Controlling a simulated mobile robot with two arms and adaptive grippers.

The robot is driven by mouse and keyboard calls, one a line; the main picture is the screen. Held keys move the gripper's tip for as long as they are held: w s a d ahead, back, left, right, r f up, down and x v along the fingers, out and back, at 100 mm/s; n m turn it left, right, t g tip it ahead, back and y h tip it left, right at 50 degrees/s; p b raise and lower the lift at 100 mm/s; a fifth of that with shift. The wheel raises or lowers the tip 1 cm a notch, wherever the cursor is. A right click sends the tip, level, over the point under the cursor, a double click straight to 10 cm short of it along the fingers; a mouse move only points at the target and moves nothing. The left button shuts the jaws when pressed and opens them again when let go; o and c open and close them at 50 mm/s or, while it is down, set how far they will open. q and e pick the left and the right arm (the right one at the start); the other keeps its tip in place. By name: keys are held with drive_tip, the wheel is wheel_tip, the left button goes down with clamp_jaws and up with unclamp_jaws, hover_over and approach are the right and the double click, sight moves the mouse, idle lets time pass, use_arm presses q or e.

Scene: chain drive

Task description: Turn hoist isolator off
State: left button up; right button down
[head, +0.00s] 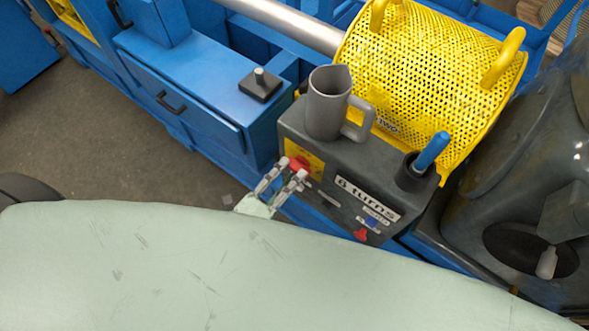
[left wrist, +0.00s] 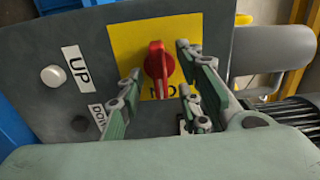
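The hoist isolator is a red rotary knob (left wrist: 158,65) on a yellow plate (left wrist: 125,42) of a dark grey control box. In the left wrist view its handle stands about upright; lettering below it is partly hidden. In the head view the red knob (head: 299,162) shows at the box's left end. My left gripper (head: 284,178) is right at the knob. In the left wrist view its open fingers (left wrist: 159,75) lie on both sides of the knob, with visible gaps; contact is not seen. My right gripper is not in view.
A white button (left wrist: 52,76) labelled UP and a dark button (left wrist: 81,123) are left of the plate. A grey jug (head: 325,105) and a blue-handled tool in a black cup (head: 411,178) stand on the box. A yellow perforated guard (head: 430,70) is behind.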

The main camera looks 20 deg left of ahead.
use_arm(q)
drive_tip(key=shift+w+d, duration=0.25)
drive_tip(key=shift+w, duration=0.6)
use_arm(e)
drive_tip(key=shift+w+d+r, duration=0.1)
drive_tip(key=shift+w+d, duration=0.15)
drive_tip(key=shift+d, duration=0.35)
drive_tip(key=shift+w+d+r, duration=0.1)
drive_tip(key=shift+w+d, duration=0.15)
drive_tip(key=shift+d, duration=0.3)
use_arm(q)
drive_tip(key=shift+d, duration=0.1)
drive_tip(key=shift+c, duration=0.6)
drive_tip(key=c, duration=0.5)
clamp_jaws()
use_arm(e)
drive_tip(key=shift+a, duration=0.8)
